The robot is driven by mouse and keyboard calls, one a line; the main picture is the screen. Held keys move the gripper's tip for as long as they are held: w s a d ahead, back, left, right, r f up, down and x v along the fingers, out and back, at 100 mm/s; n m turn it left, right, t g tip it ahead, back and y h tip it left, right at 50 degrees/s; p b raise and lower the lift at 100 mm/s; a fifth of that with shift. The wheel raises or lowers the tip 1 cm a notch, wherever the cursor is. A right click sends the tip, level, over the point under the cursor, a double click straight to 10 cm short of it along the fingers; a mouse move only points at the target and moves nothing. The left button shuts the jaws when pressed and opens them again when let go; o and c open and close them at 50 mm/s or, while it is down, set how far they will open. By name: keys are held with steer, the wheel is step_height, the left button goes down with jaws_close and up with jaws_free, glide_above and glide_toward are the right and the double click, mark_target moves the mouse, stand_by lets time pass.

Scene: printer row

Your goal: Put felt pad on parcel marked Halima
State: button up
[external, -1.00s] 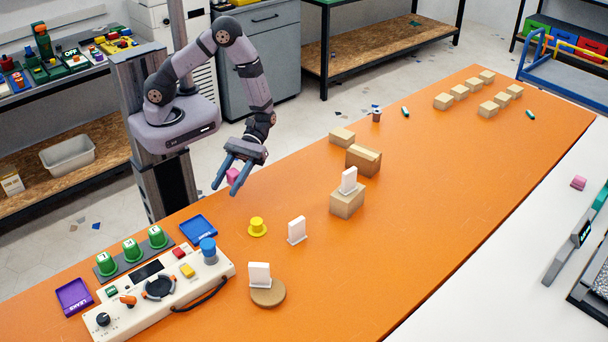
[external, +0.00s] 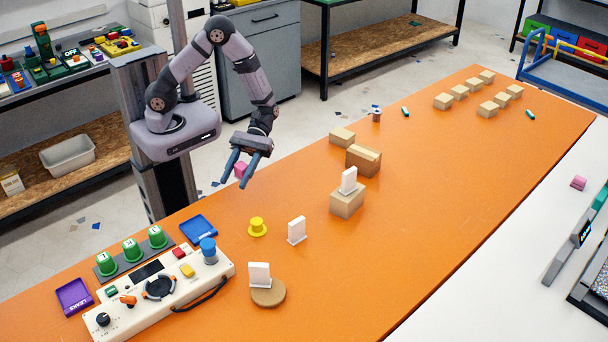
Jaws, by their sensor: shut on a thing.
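My gripper (external: 233,183) is shut on a small pink block (external: 241,170), which looks like the felt pad. It holds the block in the air near the bench's back edge. Cardboard parcels stand to the right: a small one (external: 342,137), a larger one (external: 364,159), and one (external: 347,202) with a white card (external: 348,180) on or against it. No names are readable, so I cannot tell which parcel is marked Halima. My gripper is apart from all of them.
A white card stands on the orange bench (external: 430,200) and another (external: 259,274) by a round cardboard piece (external: 268,293). A yellow knob-like piece (external: 257,227), blue tray (external: 198,228) and control panel (external: 160,290) lie at left. Several small boxes (external: 460,91) stand far right.

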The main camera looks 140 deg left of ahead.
steer(key=w+a+n+t+y+b, duration=0.25)
steer(key=w+a, duration=0.55)
steer(key=a, duration=0.5)
step_height(320, 180, up, 10)
steer(key=r+n+t+y, duration=0.1)
steer(key=n+t+y, duration=0.3)
steer(key=n+y, duration=1.1)
glide_above(374, 154)
steer(key=shift+f+m+h, duration=0.25)
steer(key=shift+f, duration=0.1)
steer(key=shift+f, duration=4.95)
steer(key=shift+f, duration=0.2)
